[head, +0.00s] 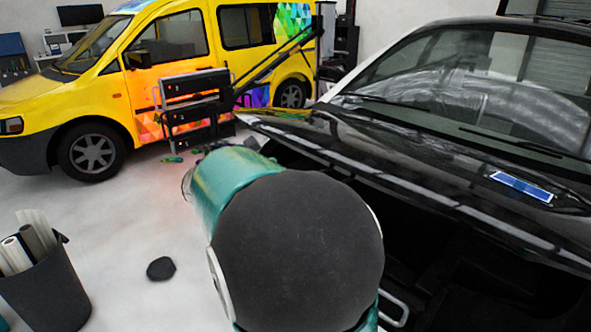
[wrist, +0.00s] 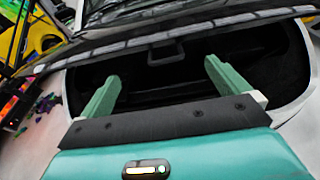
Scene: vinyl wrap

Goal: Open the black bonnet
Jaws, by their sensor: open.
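The black bonnet (head: 440,155) of a dark car fills the right of the head view. A dark gap shows under its front edge, so it appears at least partly raised. In the wrist view the bonnet's front edge (wrist: 130,42) runs across the top, above the dark cavity. A dark loop-shaped handle (wrist: 166,50) sits just below that edge, near the middle. My gripper (wrist: 164,72) is open, with its two green fingers wide apart and nothing between them. The fingers point at the dark cavity, with the handle beyond and between them. In the head view my arm hides the gripper.
A yellow van (head: 115,75) with colourful wrap stands at the back left. A black wheeled rack (head: 195,100) stands beside it. A dark bin (head: 48,290) with rolls is at the lower left.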

